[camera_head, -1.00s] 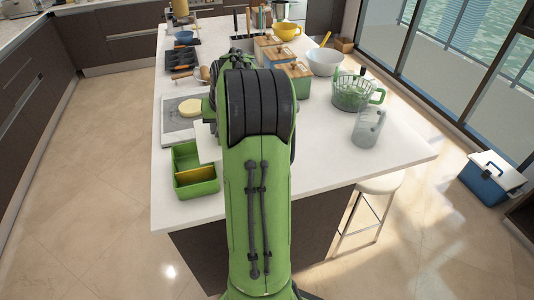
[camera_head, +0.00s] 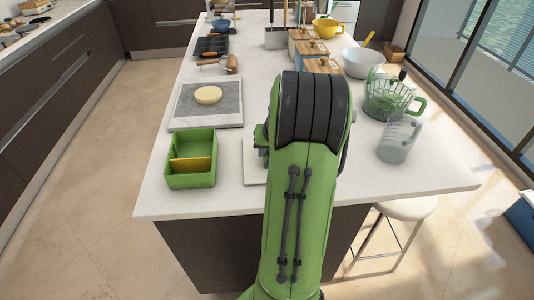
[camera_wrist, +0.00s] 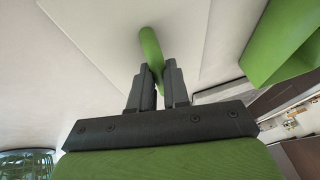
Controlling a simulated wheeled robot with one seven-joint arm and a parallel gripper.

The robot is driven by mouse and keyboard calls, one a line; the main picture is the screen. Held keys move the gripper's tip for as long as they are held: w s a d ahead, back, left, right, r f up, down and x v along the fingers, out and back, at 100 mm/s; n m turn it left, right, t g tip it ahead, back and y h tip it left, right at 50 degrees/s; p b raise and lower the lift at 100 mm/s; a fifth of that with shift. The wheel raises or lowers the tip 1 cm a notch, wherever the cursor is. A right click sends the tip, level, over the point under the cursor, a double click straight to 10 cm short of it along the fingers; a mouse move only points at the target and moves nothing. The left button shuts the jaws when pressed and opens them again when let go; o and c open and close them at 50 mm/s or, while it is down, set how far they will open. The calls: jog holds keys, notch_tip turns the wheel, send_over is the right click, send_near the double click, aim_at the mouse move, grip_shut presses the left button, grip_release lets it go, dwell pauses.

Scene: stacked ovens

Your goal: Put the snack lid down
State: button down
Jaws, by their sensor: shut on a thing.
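The snack lid is a flat white panel (camera_wrist: 205,45) with a green bar handle (camera_wrist: 150,45). In the wrist view my gripper (camera_wrist: 157,72) is shut on that handle. In the head view a strip of the lid (camera_head: 254,165) shows left of my arm, which hides the rest and the gripper. I cannot tell whether the lid touches the counter or hangs just above it. The open green snack box (camera_head: 190,175) with a yellow divider stands left of the lid, with a gap between. The box also shows in the wrist view (camera_wrist: 285,40).
The white counter (camera_head: 165,205) has a grey board (camera_head: 215,118) with a pale round piece (camera_head: 208,95) behind the box. A clear jug (camera_head: 397,140), a green basket (camera_head: 385,102) and a white bowl (camera_head: 363,64) stand right. A stool (camera_head: 408,207) stands at the counter's front.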

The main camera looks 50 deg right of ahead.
jog(key=shift+f, duration=0.15)
jog(key=c, duration=1.1)
grip_release()
